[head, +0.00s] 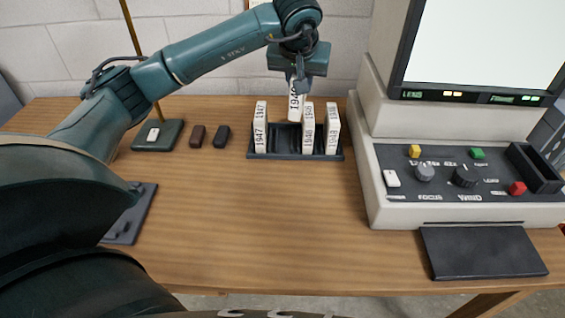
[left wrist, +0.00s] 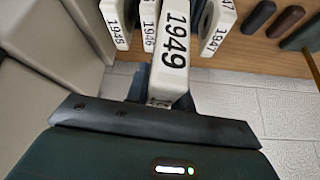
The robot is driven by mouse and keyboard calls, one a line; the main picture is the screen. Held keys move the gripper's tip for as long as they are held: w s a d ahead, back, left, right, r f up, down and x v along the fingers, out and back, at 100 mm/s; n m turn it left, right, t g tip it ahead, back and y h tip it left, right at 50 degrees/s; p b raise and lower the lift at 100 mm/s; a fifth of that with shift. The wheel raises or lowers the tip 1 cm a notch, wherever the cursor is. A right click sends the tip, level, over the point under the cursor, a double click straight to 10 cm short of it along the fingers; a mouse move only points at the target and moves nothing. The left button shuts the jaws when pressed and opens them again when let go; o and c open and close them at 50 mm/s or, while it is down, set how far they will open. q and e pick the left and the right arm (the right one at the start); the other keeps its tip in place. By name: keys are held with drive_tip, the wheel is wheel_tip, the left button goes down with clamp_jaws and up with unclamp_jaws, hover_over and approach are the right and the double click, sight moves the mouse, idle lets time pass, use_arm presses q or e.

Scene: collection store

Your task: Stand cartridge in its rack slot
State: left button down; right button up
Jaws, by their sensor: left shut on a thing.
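My left gripper (head: 299,84) is shut on a white cartridge (head: 295,104), held upright above the back of the rack. Its label reads 1949 in the left wrist view (left wrist: 174,45). The dark rack (head: 285,157) stands on the table. In it, the 1947 cartridge (head: 260,128) stands at the left end, and the 1946 (head: 307,130) and 1948 (head: 332,132) cartridges stand toward the right. Empty dark slots show between 1947 and 1946. The held cartridge's lower end appears above this gap, close to 1946; I cannot tell whether they touch. My right gripper is not in view.
A large reader (head: 470,150) with a screen and control panel stands right of the rack. A brown block (head: 197,136), a dark block (head: 221,136) and a green lamp base (head: 158,136) lie to the left. A black pad (head: 482,252) is at front right. The middle table is clear.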

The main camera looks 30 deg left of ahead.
use_arm(q)
drive_tip(key=a+f+b, duration=0.1)
drive_tip(key=f+b, duration=0.1)
drive_tip(key=f, duration=0.2)
drive_tip(key=w+a+f+n+b, duration=0.1)
drive_tip(key=a+f+b, duration=0.1)
drive_tip(key=f, duration=0.3)
drive_tip(key=w+a+f+n+b, duration=0.1)
drive_tip(key=a+f+b, duration=0.1)
drive_tip(key=f+b, duration=0.2)
drive_tip(key=shift+f, duration=0.3)
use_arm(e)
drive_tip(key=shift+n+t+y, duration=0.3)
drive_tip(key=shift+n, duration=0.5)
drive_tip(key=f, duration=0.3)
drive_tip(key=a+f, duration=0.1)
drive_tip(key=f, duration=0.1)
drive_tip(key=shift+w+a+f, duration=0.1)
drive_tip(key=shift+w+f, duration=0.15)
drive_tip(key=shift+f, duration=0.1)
use_arm(q)
drive_tip(key=shift+f+y, duration=0.15)
drive_tip(key=shift+y, duration=0.15)
drive_tip(key=c, duration=1.2)
unclamp_jaws()
